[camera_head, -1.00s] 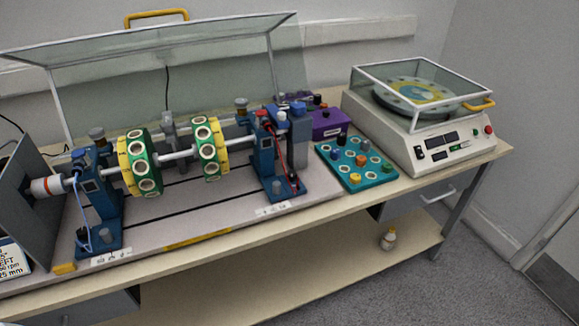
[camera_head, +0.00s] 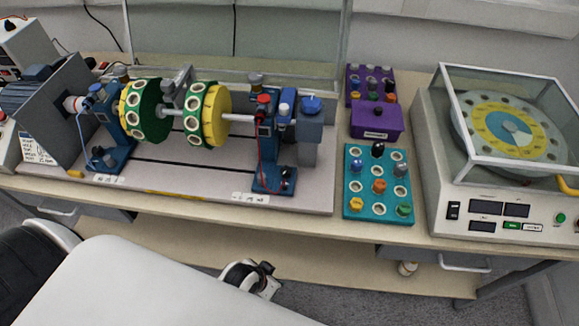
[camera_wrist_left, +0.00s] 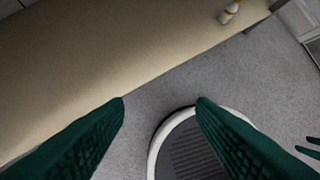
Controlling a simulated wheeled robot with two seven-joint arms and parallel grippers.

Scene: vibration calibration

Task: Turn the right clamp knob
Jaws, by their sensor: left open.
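The shaft rig (camera_head: 300,198) stands on the table with its clear cover raised. The right blue bearing stand (camera_head: 270,150) carries the shaft's right end. A grey-topped knob (camera_head: 255,79) rises behind it, and a small dark knob (camera_head: 286,172) sits low on its base. I cannot tell which is the clamp knob. My left gripper (camera_wrist_left: 160,98) is open and empty in the left wrist view, pointing down over the floor beside the lower shelf, away from the rig. Dark green tips at that view's right edge may be my right gripper (camera_wrist_left: 308,146); their state is unclear.
Right of the rig lie a teal knob panel (camera_head: 350,200) and a purple box (camera_head: 376,122). A balancing machine (camera_head: 450,205) with a clear cover stands farther right. The lower shelf (camera_wrist_left: 90,60) lies below the tabletop. A small bottle (camera_wrist_left: 229,12) is there.

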